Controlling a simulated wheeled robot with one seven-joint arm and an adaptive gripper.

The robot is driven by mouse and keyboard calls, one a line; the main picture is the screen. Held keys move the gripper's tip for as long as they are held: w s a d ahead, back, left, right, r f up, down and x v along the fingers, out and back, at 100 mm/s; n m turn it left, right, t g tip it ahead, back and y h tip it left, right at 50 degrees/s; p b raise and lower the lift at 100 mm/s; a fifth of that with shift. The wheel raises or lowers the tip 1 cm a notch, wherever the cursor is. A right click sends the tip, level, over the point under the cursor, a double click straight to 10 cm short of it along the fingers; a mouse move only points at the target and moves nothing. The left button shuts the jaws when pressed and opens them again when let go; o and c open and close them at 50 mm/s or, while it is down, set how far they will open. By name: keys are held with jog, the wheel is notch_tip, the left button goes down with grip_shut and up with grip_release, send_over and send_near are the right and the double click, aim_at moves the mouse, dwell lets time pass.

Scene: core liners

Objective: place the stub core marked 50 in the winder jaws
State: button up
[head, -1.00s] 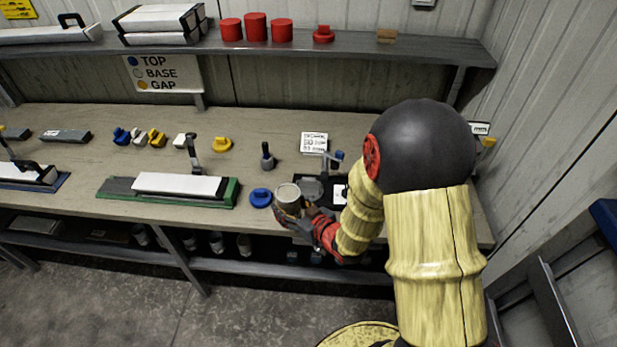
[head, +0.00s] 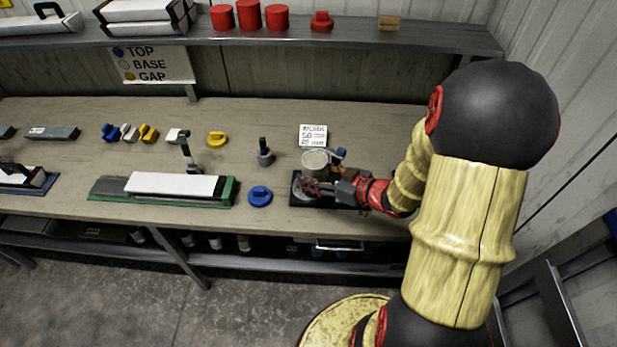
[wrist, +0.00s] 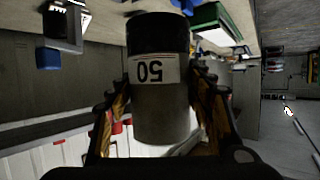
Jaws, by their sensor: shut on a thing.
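The stub core (head: 315,161) is a grey cylinder with a pale top, held over the winder in the head view. The wrist view shows the core (wrist: 158,108) with a white label reading 50, upside down in the picture, and a dark end. My gripper (head: 318,185) is shut on it, with one finger on each side in the wrist view. The winder (head: 334,205) has a black base on the bench's right part. My gripper and the core hide most of its jaws, and I cannot tell whether the core touches them.
A blue disc-shaped part (head: 260,196) lies left of the winder. A dark post on a round base (head: 265,156) stands behind it. A printed card (head: 313,135) is behind the winder. A green tray with a white block (head: 172,185) lies further left.

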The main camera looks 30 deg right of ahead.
jog(key=shift+w+d+f+b, duration=0.55)
jog(key=shift+w+f, duration=0.95)
jog(key=shift+f, duration=0.3)
jog(key=shift+w+d+f+b, duration=0.45)
jog(key=shift+w+f+b, duration=0.2)
jog(key=shift+w+f, duration=0.95)
jog(key=shift+w+d+f+b, duration=0.55)
jog(key=shift+w+f, duration=0.8)
jog(key=shift+f, duration=0.6)
jog(key=shift+f, duration=0.15)
jog(key=o, duration=1)
jog(key=shift+s+f, duration=0.1)
jog(key=shift+o, duration=0.2)
jog(key=shift+r, duration=0.25)
jog(key=p+v, duration=0.2)
jog(key=v, duration=1)
jog(key=shift+f, duration=0.15)
